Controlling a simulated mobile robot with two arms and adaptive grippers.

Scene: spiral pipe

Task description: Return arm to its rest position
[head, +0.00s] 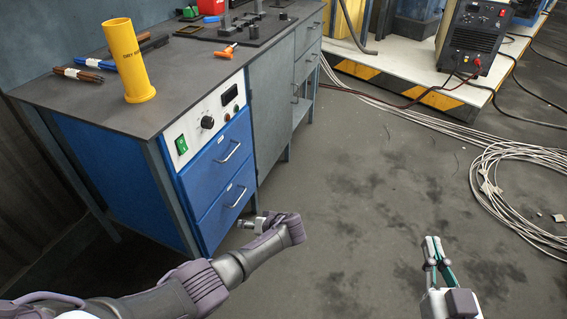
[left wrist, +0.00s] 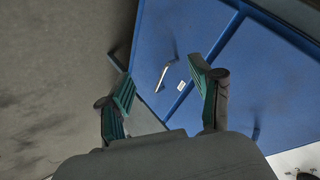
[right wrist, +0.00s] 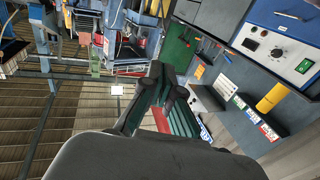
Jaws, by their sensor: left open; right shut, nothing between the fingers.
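My right gripper (head: 436,250) shows at the lower right of the head view, over bare floor and apart from the furniture. Its fingertips are together and hold nothing; in the right wrist view (right wrist: 158,78) they also meet at the tips. My left arm (head: 190,285) comes in from the lower left and reaches past the front of the blue cabinet. Its fingers are hard to make out in the head view. In the left wrist view my left gripper (left wrist: 164,78) has its two fingers wide apart, with nothing between them and blue drawer fronts beyond.
The workbench (head: 190,75) with blue drawers (head: 222,165) stands at the left. Pale cables (head: 510,195) lie coiled on the floor at right. The middle floor (head: 350,170) is clear.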

